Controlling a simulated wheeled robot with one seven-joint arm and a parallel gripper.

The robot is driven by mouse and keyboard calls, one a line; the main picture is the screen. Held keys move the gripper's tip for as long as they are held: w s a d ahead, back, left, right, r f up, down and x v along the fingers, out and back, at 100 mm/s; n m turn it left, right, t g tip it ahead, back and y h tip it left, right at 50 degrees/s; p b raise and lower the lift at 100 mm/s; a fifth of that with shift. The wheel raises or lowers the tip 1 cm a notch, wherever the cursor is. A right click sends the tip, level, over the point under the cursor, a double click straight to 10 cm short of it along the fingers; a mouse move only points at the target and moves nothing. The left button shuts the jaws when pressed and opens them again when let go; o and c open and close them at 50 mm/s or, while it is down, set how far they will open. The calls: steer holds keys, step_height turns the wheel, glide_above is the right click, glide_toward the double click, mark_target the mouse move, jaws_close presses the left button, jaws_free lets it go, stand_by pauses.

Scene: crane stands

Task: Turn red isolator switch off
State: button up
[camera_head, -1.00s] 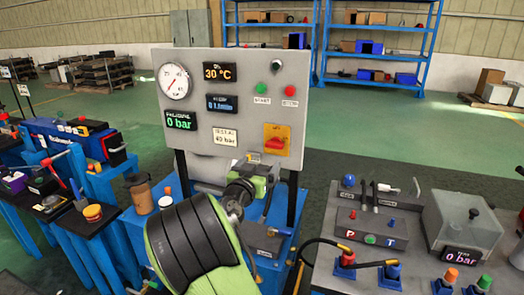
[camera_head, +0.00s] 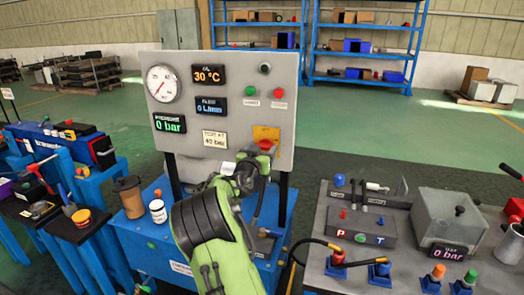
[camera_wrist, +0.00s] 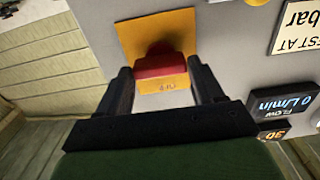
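The red isolator switch (camera_wrist: 160,62) sits on a yellow plate (camera_wrist: 182,24) on the grey panel. In the wrist view its red handle lies across the picture between my fingers. My gripper (camera_wrist: 158,75) is open, with one dark finger on each side of the handle; I cannot tell whether they touch it. In the head view my gripper (camera_head: 252,162) is at the panel's lower right. The red handle (camera_head: 265,143) shows just above it, and the lower part of the yellow plate (camera_head: 266,131) is hidden.
The panel (camera_head: 225,65) also carries a gauge (camera_head: 162,84), several displays, a green button (camera_head: 251,91) and a red button (camera_head: 278,92). A bench with fittings and a grey box (camera_head: 455,215) stands at the right. Cups (camera_head: 130,197) stand left of my arm.

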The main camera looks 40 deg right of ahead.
steer(key=c, duration=0.6)
steer(key=shift+o, duration=0.2)
steer(key=shift+n, duration=0.5)
steer(key=n, duration=0.2)
steer(key=shift+w+a+n, duration=0.1)
steer(key=shift+n, duration=0.3)
steer(key=n+p, duration=0.1)
steer(key=n, duration=0.2)
steer(key=shift+n, duration=0.4)
steer(key=shift+w+a+f+n+p, duration=0.1)
steer(key=shift+n+p, duration=1.4)
steer(key=shift+n, duration=1.05)
steer(key=shift+w+n+p, duration=0.1)
steer(key=shift+n+p, duration=1.4)
steer(key=shift+n, duration=1.05)
